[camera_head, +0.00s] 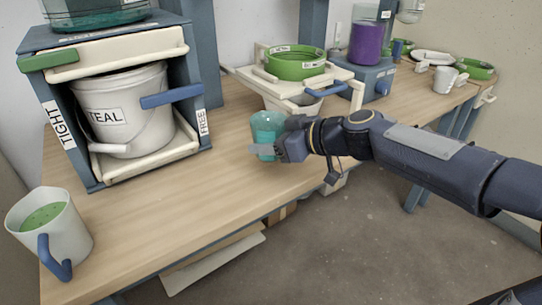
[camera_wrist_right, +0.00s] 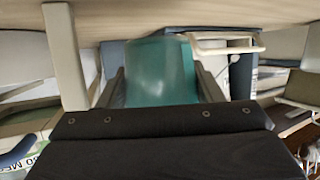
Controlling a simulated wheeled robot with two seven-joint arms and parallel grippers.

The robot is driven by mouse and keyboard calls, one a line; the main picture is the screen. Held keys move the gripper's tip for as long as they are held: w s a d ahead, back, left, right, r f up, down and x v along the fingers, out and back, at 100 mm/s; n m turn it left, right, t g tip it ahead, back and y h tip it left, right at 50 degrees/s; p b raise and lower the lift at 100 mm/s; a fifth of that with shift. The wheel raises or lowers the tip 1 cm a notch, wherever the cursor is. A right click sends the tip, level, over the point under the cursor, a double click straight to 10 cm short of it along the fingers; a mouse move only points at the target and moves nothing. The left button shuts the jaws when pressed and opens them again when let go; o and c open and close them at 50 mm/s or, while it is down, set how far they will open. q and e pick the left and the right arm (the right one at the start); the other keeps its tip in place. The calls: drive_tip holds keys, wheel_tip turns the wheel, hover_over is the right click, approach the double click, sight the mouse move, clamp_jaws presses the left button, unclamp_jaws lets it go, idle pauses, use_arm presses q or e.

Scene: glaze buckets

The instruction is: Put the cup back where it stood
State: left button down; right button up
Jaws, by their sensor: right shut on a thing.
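A translucent teal cup (camera_head: 266,126) is in my right gripper (camera_head: 270,149) in the head view, over the middle of the wooden table near its front edge. It looks upright there. In the right wrist view the teal cup (camera_wrist_right: 160,70) fills the space between the two dark fingers, and my right gripper (camera_wrist_right: 163,85) is shut on it. I cannot tell whether its base touches the table. My left gripper is out of view.
A white mug (camera_head: 72,215) with green contents stands at the table's front left. A blue stand (camera_head: 92,165) holds a grey bucket (camera_head: 130,110) marked TEAL. Behind the cup is a white stand with a green ring (camera_head: 295,66). The wooden table (camera_head: 185,215) is clear at front centre.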

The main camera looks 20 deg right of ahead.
drive_tip(key=shift+w+d+f+b, duration=0.15)
drive_tip(key=shift+f+b, duration=0.2)
drive_tip(key=shift+f, duration=0.6)
drive_tip(key=shift+w+d+f+b, duration=0.1)
drive_tip(key=shift+f+b, duration=0.2)
drive_tip(key=shift+f, duration=0.6)
drive_tip(key=shift+a+f, duration=0.1)
drive_tip(key=shift+f, duration=0.05)
drive_tip(key=o, duration=1.2)
